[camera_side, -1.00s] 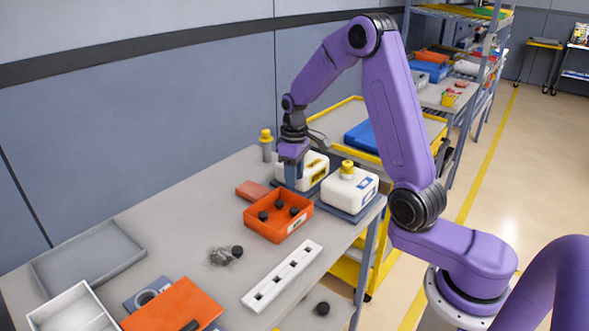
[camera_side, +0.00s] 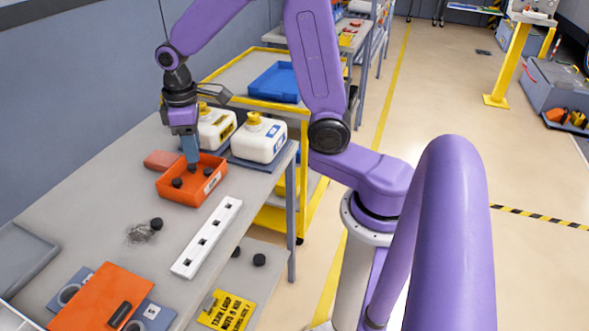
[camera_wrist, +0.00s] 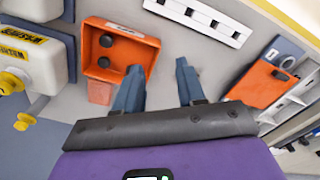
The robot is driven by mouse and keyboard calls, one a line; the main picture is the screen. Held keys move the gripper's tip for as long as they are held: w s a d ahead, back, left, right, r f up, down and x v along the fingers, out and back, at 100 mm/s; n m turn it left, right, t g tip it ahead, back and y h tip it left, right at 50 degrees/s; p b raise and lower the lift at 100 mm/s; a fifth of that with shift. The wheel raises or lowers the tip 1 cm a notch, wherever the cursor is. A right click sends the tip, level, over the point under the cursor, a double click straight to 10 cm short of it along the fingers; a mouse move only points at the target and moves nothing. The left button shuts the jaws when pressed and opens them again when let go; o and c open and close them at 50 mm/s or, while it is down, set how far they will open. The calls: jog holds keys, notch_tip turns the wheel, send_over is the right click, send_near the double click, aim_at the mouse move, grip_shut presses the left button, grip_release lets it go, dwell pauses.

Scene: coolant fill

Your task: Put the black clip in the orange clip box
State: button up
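The orange clip box (camera_side: 178,198) is an open tray with a white label on the table, below my gripper (camera_side: 192,167). Small round black pieces lie in it, one of them a black clip (camera_side: 177,183), though I cannot tell which piece the task means. In the wrist view the box (camera_wrist: 146,45) is beyond the left finger, with two black pieces clear and a dark spot by that fingertip. My gripper (camera_wrist: 158,76) is open, its fingers apart with nothing visible between them. Another round black piece (camera_side: 157,223) lies on the table beside grey scraps.
Two white bottles (camera_side: 262,142) with yellow caps stand close behind the box. A reddish block (camera_side: 162,160) lies left of it. A white slotted bar (camera_side: 207,238) lies in front. An orange panel (camera_side: 92,293) with a black oblong part (camera_side: 119,315) is at the lower left.

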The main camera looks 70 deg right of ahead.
jog(key=s+a+r+n, duration=0.1)
jog(key=s+n, duration=0.2)
jog(key=s, duration=0.9)
jog(key=s+a+r+n, duration=0.1)
jog(key=s+n, duration=0.2)
jog(key=s, duration=1)
jog(key=shift+a, duration=0.3)
